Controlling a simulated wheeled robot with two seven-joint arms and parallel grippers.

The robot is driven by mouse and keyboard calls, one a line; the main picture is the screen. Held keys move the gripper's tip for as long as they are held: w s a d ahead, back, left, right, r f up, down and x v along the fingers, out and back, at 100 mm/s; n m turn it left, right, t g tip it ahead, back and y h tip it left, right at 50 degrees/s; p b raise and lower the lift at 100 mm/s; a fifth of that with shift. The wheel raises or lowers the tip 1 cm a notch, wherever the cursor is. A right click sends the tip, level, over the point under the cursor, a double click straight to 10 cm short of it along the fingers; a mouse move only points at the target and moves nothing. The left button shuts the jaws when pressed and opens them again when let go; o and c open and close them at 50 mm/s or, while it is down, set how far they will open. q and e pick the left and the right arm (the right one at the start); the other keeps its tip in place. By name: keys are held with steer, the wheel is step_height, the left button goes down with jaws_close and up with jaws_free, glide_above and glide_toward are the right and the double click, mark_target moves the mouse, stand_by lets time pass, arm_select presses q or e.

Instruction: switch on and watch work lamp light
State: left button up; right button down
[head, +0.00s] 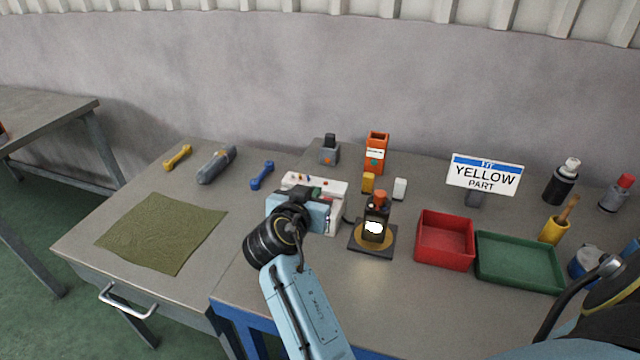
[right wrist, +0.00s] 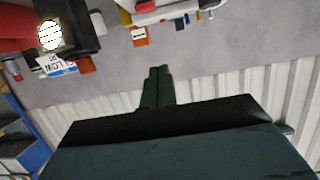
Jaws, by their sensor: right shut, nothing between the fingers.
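The work lamp (head: 376,208) is a dark upright unit with an orange top, standing on a black base with a tan disc. A bright white glowing patch shows on its front. It also appears at the top left of the right wrist view, where the glowing patch (right wrist: 50,35) is bright. A white box (head: 334,187) with small coloured controls stands left of the lamp. My right gripper (right wrist: 158,72) is shut and empty. In the head view it is at the white box and hides part of it; I cannot tell if it touches. My left gripper is not in view.
Red (head: 445,240) and green (head: 520,262) trays lie right of the lamp. A "YELLOW PART" sign (head: 485,174) and an orange box (head: 376,153) stand behind. A green cloth (head: 162,233), wrenches and a grey tool (head: 216,165) lie at left.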

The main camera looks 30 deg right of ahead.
steer(key=shift+v, duration=1.1)
steer(key=shift+r, duration=0.1)
